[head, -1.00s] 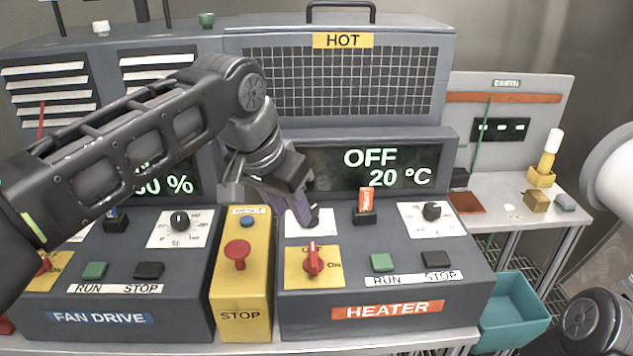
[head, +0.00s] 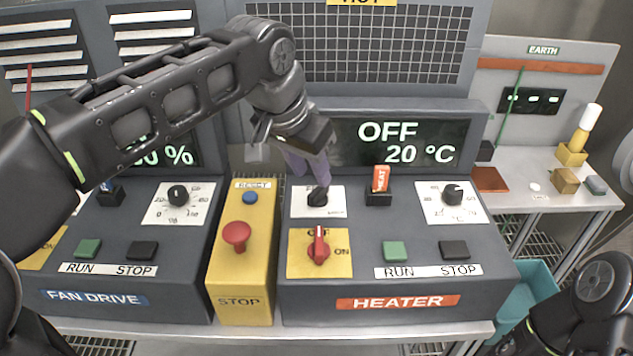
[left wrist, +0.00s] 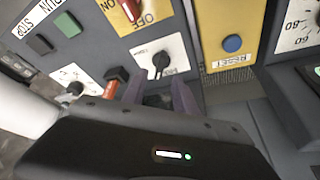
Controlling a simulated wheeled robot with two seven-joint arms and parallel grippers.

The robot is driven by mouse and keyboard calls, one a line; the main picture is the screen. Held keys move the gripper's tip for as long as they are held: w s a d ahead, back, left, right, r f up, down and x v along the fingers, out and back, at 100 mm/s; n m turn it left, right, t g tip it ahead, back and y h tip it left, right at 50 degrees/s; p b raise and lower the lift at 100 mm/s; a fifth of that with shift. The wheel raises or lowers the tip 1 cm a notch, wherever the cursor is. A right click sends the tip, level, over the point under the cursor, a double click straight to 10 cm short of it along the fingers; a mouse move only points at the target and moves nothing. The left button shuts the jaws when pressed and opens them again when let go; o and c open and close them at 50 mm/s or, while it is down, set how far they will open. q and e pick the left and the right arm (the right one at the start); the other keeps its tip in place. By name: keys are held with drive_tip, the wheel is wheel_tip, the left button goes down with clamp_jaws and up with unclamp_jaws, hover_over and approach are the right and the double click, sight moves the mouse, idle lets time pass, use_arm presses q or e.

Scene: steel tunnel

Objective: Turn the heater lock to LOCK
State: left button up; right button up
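The heater lock is a small black knob (head: 318,197) on a white plate (head: 335,201) at the upper left of the heater panel. Its pointer leans toward the upper right in the head view; the plate's lettering is too small to read surely. My left gripper (head: 308,168) is just behind and above the knob. In the left wrist view its purple fingers (left wrist: 160,98) stand apart with nothing between them. The knob (left wrist: 160,62) lies just beyond the fingertips, seemingly untouched. My right arm shows at the lower right of the head view, its gripper out of frame.
A red rotary switch (head: 319,246) on a yellow plate sits in front of the lock. An orange-tagged HEAT switch (head: 380,183) stands to its right. The yellow stop box (head: 240,290) with a red button is at left. A teal bin (head: 527,290) is at right.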

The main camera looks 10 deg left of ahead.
sight(318, 188)
use_arm(q)
drive_tip(key=x, duration=0.5)
drive_tip(key=shift+f, duration=0.1)
clamp_jaws()
idle(0.5)
